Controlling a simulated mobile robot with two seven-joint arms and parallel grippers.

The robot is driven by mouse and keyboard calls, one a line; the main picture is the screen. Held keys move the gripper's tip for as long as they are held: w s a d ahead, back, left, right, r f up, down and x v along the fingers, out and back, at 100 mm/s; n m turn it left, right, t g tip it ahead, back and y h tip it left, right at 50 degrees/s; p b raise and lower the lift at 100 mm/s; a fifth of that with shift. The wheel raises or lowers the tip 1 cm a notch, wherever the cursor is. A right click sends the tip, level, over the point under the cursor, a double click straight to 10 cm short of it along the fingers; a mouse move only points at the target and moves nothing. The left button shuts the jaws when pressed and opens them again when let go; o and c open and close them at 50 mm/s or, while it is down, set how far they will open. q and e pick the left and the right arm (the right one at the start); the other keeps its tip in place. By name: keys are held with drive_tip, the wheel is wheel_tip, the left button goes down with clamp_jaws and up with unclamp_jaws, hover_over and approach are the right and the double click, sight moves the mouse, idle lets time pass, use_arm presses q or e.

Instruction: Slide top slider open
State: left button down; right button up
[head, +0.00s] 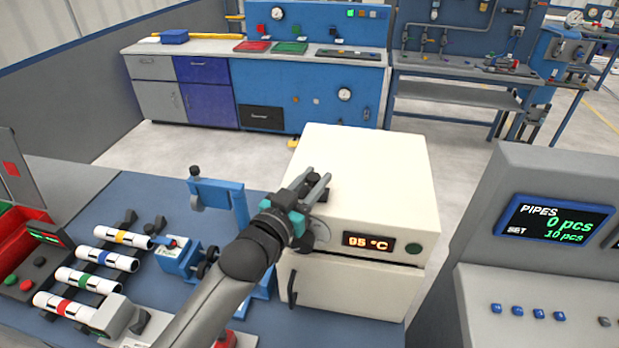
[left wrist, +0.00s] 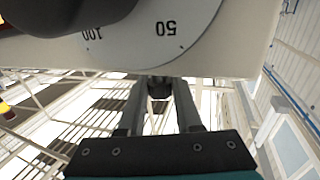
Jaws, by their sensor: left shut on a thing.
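In the left wrist view the dark knob (left wrist: 159,87) sits between the fingers. How far the slider is open cannot be told, as the gripper hides that spot. My right gripper is not in view.
A dial (left wrist: 150,35) is on the box front, close to the gripper. Left of the box are a blue stand (head: 222,192), several banded white pipes (head: 108,258) and a blue clamp device (head: 178,258). A console (head: 545,230) showing 0 pcs stands right.

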sight(334, 202)
use_arm(q)
drive_tip(key=d, duration=0.2)
drive_tip(key=s+d+p, duration=0.1)
drive_tip(key=d, duration=0.1)
drive_tip(key=shift+d, duration=0.25)
drive_tip(key=c, duration=0.6)
unclamp_jaws()
drive_tip(key=shift+d, duration=0.15)
drive_tip(key=shift+s+a, duration=0.4)
drive_tip(key=shift+s, duration=0.1)
drive_tip(key=b+v, duration=0.1)
drive_tip(key=v, duration=1.3)
